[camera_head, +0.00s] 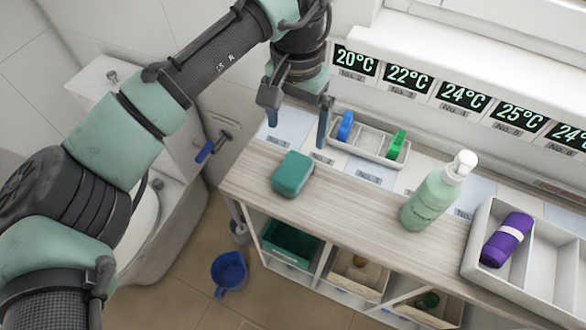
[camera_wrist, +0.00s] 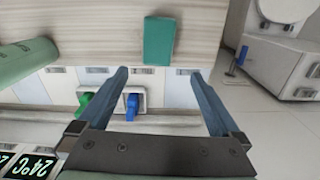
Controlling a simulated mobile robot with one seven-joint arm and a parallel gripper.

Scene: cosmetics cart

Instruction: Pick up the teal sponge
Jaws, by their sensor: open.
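The teal sponge (camera_head: 293,174) lies on the wooden top of the cart (camera_head: 345,209), near its left end. In the wrist view the sponge (camera_wrist: 159,41) is at the top middle, beyond the fingertips and between their lines. My gripper (camera_head: 297,115) is open and empty. In the head view it hangs above and behind the sponge, apart from it. In the wrist view my gripper's two fingers (camera_wrist: 159,74) are spread wide with nothing between them at the tips.
A white tray (camera_head: 360,152) with blue and green items sits behind the sponge. A green pump bottle (camera_head: 430,197) stands to the right, then a divided white box (camera_head: 548,255) with a purple roll (camera_head: 507,240). A blue bucket (camera_head: 229,272) is on the floor. The top around the sponge is clear.

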